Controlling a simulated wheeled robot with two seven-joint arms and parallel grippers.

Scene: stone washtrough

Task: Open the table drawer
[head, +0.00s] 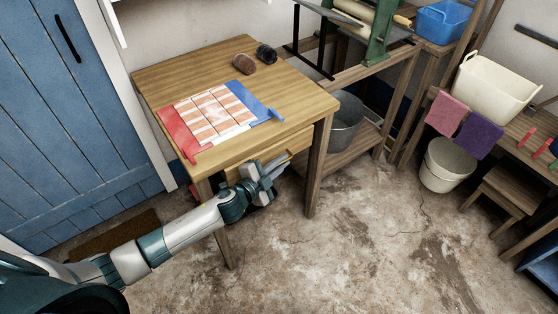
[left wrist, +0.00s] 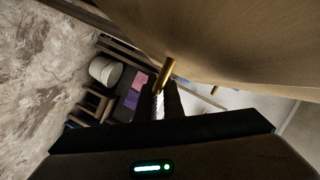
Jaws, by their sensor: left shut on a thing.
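The wooden table (head: 165,79) stands against the wall. Its drawer front (head: 293,147) shows as a pale strip under the edge of the top, partly hidden by my left gripper (head: 270,179). I cannot tell from this angle whether the drawer stands out from the table. A brass handle (left wrist: 167,70) shows in the left wrist view. My left gripper (left wrist: 159,102) is shut on this handle, with its fingers at the near end of it. My right gripper is in neither view.
A white bucket (head: 445,165) is further right. The floor (head: 350,235) in front is clear.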

